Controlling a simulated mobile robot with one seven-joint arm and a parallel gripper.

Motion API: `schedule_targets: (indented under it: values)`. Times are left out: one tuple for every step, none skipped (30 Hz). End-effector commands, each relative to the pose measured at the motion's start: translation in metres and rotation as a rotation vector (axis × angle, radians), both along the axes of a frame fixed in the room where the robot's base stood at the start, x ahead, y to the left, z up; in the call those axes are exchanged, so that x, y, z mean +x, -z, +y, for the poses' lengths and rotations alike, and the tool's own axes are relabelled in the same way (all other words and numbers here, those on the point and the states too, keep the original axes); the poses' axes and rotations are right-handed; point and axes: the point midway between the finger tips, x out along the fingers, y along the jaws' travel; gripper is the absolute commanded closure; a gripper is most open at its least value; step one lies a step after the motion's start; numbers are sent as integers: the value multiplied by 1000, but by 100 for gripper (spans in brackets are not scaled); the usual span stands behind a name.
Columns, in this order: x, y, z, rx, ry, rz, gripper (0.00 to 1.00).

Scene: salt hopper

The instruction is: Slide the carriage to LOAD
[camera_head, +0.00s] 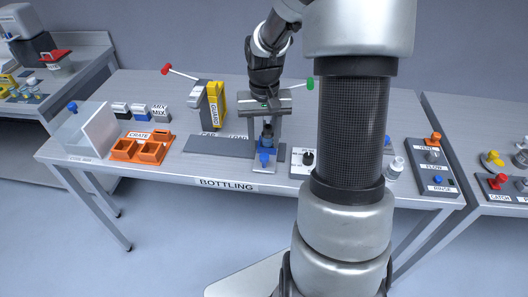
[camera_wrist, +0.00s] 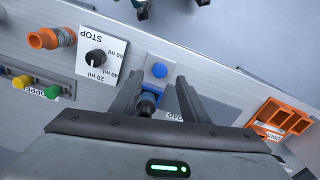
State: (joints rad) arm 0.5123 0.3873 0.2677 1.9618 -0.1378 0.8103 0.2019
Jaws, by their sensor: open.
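My gripper (camera_head: 266,128) points down over the bottling table, with its two fingers apart. A dark upright piece with a blue lower part (camera_head: 267,138) stands between the fingers; it also shows in the wrist view (camera_wrist: 147,103). It looks like the carriage's handle, but I cannot tell for sure. A round blue knob (camera_head: 264,156) sits just in front of it and lies beyond the fingertips in the wrist view (camera_wrist: 159,71). A flat grey track plate (camera_head: 215,146) runs to the left, with CAP and LOAD labels behind it. My gripper hides part of this station.
A yellow GUARD block (camera_head: 216,103) stands left of my gripper. The orange crate (camera_head: 141,149) is farther left. A dial plate with a black knob (camera_head: 308,158) is close on the right; the wrist view shows its dial (camera_wrist: 96,58). My arm hides the table farther right.

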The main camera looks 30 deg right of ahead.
Motion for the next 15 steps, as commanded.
schedule_targets:
  values:
    - [-1,12,0,2,-1,5,58]
    - [-1,17,0,1,-1,4,58]
    - [-1,23,0,1,-2,4,58]
    - [-1,28,0,1,-1,3,58]
    - [0,32,0,1,-1,2,58]
    - [0,36,0,1,0,2,58]
    - [0,39,0,1,-1,2,58]
    - [0,41,0,0,-1,1,58]
    - [0,44,0,0,-1,0,58]
    - [0,46,0,0,-2,0,58]
    - [0,47,0,0,-2,0,58]
    - [0,48,0,0,-2,0,58]
    - [0,49,0,0,-2,0,58]
    - [0,49,0,0,-2,0,58]
    - [0,49,0,-1,-2,0,58]
